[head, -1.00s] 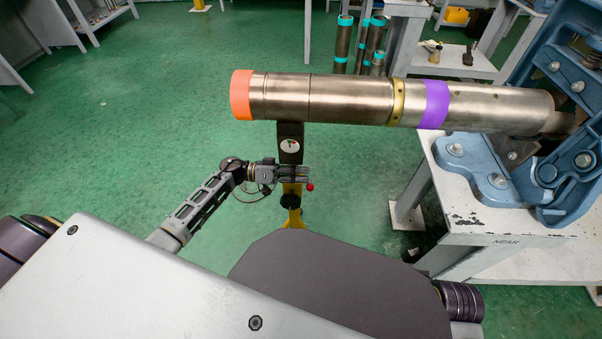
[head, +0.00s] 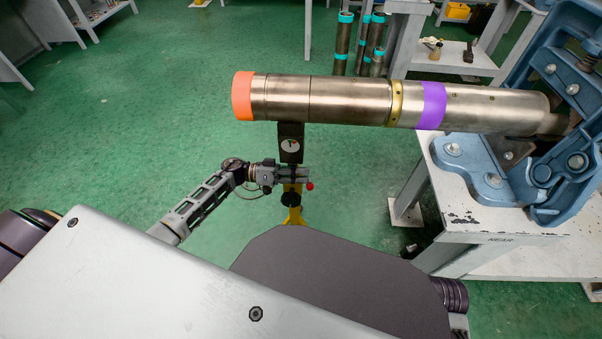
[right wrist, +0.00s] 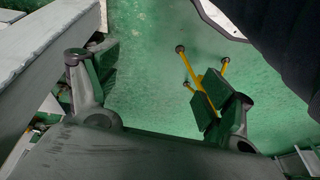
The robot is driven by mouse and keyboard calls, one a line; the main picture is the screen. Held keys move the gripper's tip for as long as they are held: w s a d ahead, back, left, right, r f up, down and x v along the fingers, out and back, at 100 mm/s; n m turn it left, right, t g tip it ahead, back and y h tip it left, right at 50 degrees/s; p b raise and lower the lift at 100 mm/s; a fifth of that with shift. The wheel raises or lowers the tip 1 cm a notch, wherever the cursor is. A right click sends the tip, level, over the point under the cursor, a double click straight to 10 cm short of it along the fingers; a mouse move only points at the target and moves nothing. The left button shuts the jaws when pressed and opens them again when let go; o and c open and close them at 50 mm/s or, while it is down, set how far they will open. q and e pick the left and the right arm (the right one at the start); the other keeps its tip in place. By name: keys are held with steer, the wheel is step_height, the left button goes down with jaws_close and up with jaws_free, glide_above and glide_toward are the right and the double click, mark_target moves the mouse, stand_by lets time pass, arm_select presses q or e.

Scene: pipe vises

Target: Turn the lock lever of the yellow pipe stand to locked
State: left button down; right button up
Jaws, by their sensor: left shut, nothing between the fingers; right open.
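The yellow pipe stand (head: 293,214) stands on the floor under the left part of the steel pipe (head: 345,98). Its dark head carries a round dial (head: 292,145) with a red and green marking. The red knob of the lock lever (head: 310,186) shows on the right side of the stand. My left gripper (head: 300,174) is shut and empty, in front of the stand's post, just left of the knob; whether it touches the lever I cannot tell. My right gripper (right wrist: 160,90) is open and empty in the right wrist view, with the stand's yellow legs (right wrist: 200,80) below.
The pipe has an orange end band (head: 243,96) and a purple band (head: 431,105). Its right end sits at the blue vise (head: 480,180) on a white bench (head: 470,225). Several teal-banded pipes (head: 343,45) stand behind. Green floor is free to the left.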

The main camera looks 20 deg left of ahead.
arm_select(q)
steer(key=shift+s+p, duration=0.1)
steer(key=shift+p, duration=0.2)
arm_select(e)
steer(key=shift+w+d+f, duration=0.1)
steer(key=shift+f, duration=0.05)
arm_select(q)
steer(key=s+f+m, duration=0.1)
steer(key=m, duration=0.1)
steer(key=s+f+m+p, duration=0.1)
steer(key=m, duration=0.1)
steer(key=shift+s+d+f, duration=0.1)
steer(key=shift+s+d, duration=0.05)
steer(key=shift+d, duration=0.2)
steer(key=shift+s+d+f+m, duration=0.1)
steer(key=shift+s+f+m, duration=0.05)
steer(key=shift+m, duration=0.45)
steer(key=shift+s+f+m, duration=0.1)
steer(key=shift+f+m, duration=0.05)
steer(key=shift+m, duration=0.45)
steer(key=shift+f+m, duration=0.1)
steer(key=shift+m, duration=0.2)
arm_select(e)
steer(key=shift+d+f+g, duration=0.1)
steer(key=shift+f+g, duration=0.2)
steer(key=shift+f, duration=0.6)
arm_select(q)
steer(key=shift+s, duration=0.1)
